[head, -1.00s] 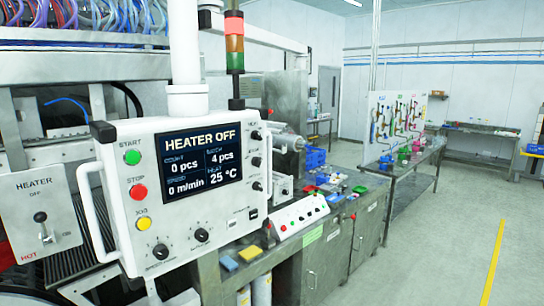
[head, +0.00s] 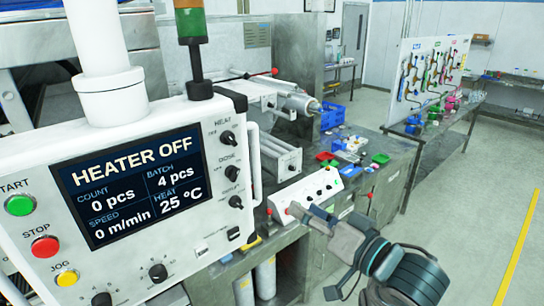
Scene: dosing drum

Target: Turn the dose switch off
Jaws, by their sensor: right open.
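The white control panel (head: 155,150) fills the left of the head view. Its screen (head: 133,187) reads HEATER OFF, 0 pcs, 4 pcs, 0 m/min and 25 °C. The dose switch (head: 232,173) is a small black knob under the DOSE label, in the column of knobs at the panel's right side; its exact setting is too small to tell. My right gripper (head: 298,211) comes in from the lower right. It is open and empty, to the right of the panel and apart from the dose switch. My left gripper is not in view.
The heat knob (head: 228,138) sits above the dose switch and another knob (head: 236,202) below it. A white handle (head: 254,163) runs down the panel's right edge. A low button box (head: 307,194) stands on the bench behind my gripper. Open floor lies right.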

